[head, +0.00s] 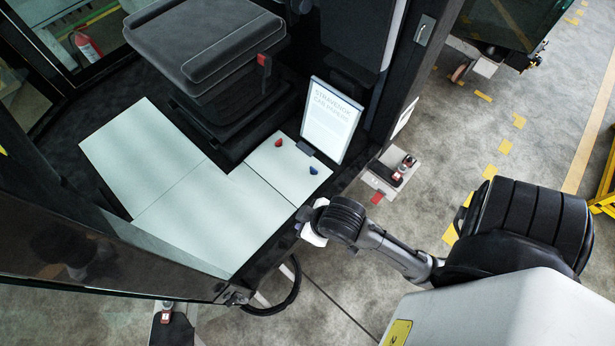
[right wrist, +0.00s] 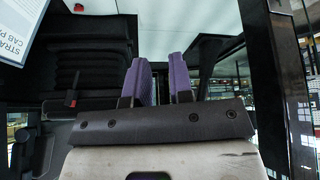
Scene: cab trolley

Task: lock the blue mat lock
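The blue mat lock (head: 313,170) is a small blue knob near the right corner of the pale floor mat (head: 275,170) inside the cab. A matching red lock (head: 278,142) sits farther back on the same mat section. My right gripper (head: 308,222) is at the cab's outer edge, in front of and below the blue lock in the picture, apart from it. In the right wrist view, its two purple fingers (right wrist: 161,80) stand apart with a narrow, empty gap. My left gripper is in neither view.
A black seat (head: 205,50) stands behind the mat. A white sign (head: 332,120) leans beside the locks, and its edge shows at the right wrist view's upper left. The dark door post (head: 405,80) rises right of it.

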